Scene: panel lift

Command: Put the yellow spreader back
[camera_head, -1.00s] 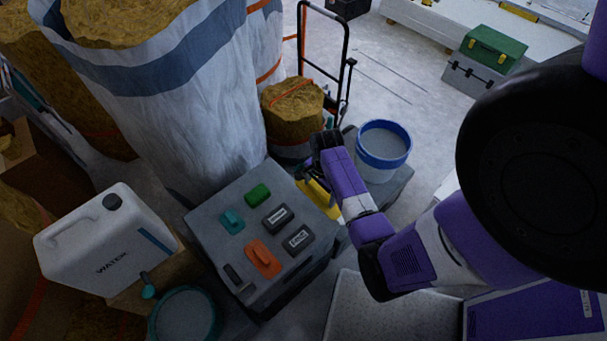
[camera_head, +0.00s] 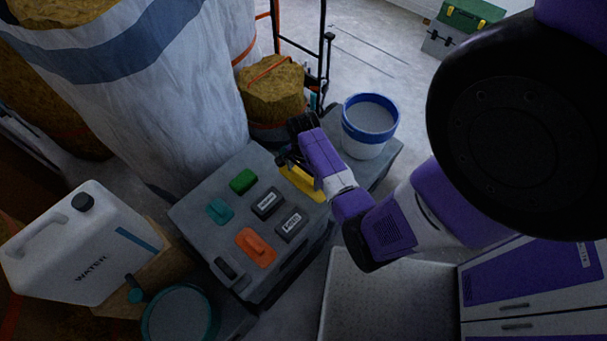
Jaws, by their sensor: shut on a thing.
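The yellow spreader (camera_head: 303,183) shows at the upper right edge of the grey tool box top (camera_head: 196,199), partly hidden by my arm. My gripper (camera_head: 288,161) is shut on it, with dark fingers at its upper side. I cannot tell whether the spreader touches the box top or hangs just above it. On the box top lie a green block (camera_head: 243,180), a teal tool (camera_head: 220,210), an orange float (camera_head: 256,247), two dark labelled blocks (camera_head: 267,203) and a small dark piece (camera_head: 227,269).
A blue-rimmed white bucket (camera_head: 368,128) stands right of my forearm. A white water canister (camera_head: 80,245) and a round teal-rimmed tub (camera_head: 180,315) are at lower left. Tall wrapped insulation rolls (camera_head: 150,110) rise behind the box. A pale slab (camera_head: 390,290) is at lower right.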

